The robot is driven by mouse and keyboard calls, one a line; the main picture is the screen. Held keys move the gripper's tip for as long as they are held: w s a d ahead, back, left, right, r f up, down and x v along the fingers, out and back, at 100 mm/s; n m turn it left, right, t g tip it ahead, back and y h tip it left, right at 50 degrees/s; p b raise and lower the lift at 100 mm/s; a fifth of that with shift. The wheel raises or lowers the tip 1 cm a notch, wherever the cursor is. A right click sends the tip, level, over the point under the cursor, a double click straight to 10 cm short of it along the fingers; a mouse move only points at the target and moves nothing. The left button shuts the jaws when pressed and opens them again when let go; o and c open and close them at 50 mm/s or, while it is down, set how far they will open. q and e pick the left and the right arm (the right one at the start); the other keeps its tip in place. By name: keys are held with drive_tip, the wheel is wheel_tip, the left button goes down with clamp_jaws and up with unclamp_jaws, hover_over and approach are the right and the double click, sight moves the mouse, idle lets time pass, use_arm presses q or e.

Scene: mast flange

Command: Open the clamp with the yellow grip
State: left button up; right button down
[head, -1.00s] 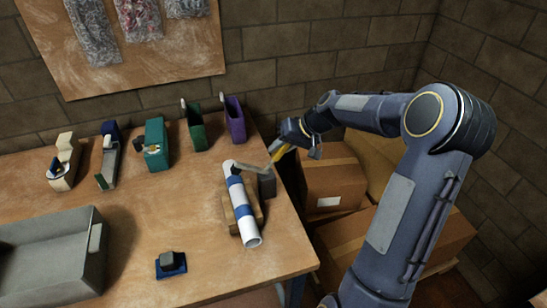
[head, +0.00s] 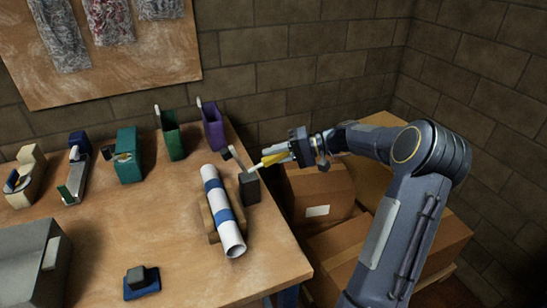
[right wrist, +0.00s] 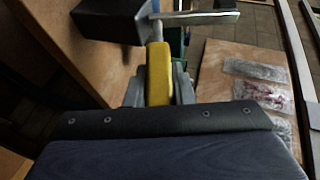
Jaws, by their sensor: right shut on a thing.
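The clamp has a dark block base (head: 249,188) at the table's right edge. It has a light metal arm with a dark pad (head: 227,154) and a yellow grip (head: 272,159). The pad stands up clear of the white and blue tube (head: 223,212), beyond its far end. My right gripper (head: 280,154) is shut on the yellow grip. In the right wrist view the yellow grip (right wrist: 158,75) sits between the fingers, with the dark base (right wrist: 108,20) and metal arm (right wrist: 185,14) beyond. My left gripper is out of view.
The tube lies on a wooden cradle (head: 208,222). Tape dispensers (head: 128,158) and green (head: 171,137) and purple (head: 212,127) holders line the table's back. A grey bin (head: 25,265) and a blue-based dark block (head: 140,281) are in front. Cardboard boxes (head: 320,193) stand right of the table.

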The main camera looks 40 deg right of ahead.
drive_tip(key=shift+f, duration=0.1)
idle(0.3)
drive_tip(key=c, duration=1.2)
unclamp_jaws()
drive_tip(key=shift+c, duration=0.2)
drive_tip(key=v, duration=0.8)
drive_tip(key=shift+a, duration=0.1)
